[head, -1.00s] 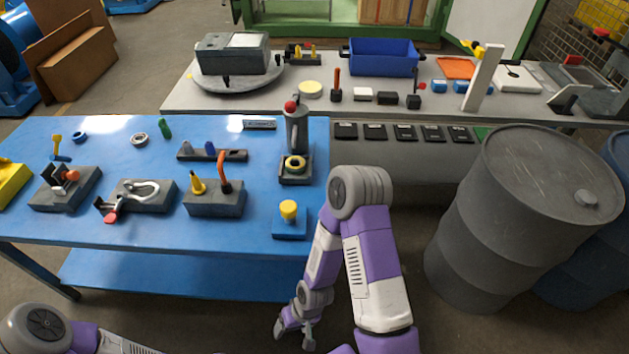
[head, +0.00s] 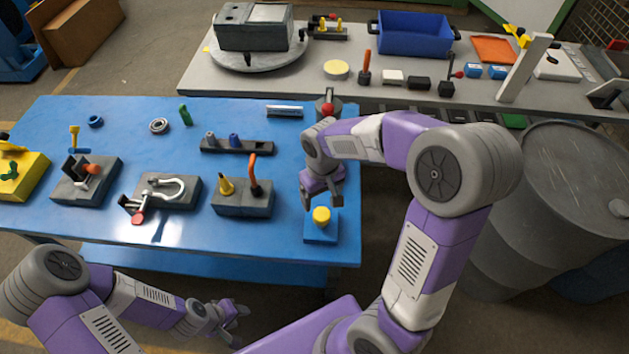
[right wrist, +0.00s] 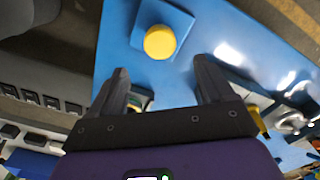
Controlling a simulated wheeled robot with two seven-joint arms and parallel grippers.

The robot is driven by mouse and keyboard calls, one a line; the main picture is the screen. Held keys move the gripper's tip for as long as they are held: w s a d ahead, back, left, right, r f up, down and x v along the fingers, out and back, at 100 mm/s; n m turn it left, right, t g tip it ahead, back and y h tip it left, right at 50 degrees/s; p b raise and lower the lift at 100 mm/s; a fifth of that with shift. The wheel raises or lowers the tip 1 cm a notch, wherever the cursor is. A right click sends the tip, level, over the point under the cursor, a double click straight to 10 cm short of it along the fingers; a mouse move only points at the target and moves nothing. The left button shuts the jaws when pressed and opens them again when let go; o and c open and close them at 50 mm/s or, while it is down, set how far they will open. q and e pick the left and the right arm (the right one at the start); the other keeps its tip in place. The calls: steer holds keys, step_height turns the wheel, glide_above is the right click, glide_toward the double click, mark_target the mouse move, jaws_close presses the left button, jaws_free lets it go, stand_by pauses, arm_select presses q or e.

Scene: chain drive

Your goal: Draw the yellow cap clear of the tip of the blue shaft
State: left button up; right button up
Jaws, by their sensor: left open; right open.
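The yellow cap (head: 321,215) sits on a square blue base (head: 318,235) near the front right corner of the blue table. The blue shaft cannot be made out; the cap covers that spot. In the right wrist view the cap (right wrist: 160,42) shows from above, just beyond and between the fingertips. My right gripper (head: 322,202) is open and empty, just behind the cap in the head view and apart from it. My left gripper (head: 238,322) is open and empty, low in front of the table.
The blue table (head: 270,231) carries several dark fixtures, including a block (head: 243,202) with a yellow piece and orange hook left of the cap. A grey barrel (head: 550,210) stands right.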

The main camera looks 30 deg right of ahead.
mark_target(321, 213)
steer(key=f+b, duration=0.1)
steer(key=f, duration=0.6)
steer(key=shift+s+f, duration=0.1)
steer(key=shift+s, duration=0.1)
steer(key=c, duration=1.1)
steer(key=shift+r+p, duration=3.3)
steer(key=shift+r, duration=0.95)
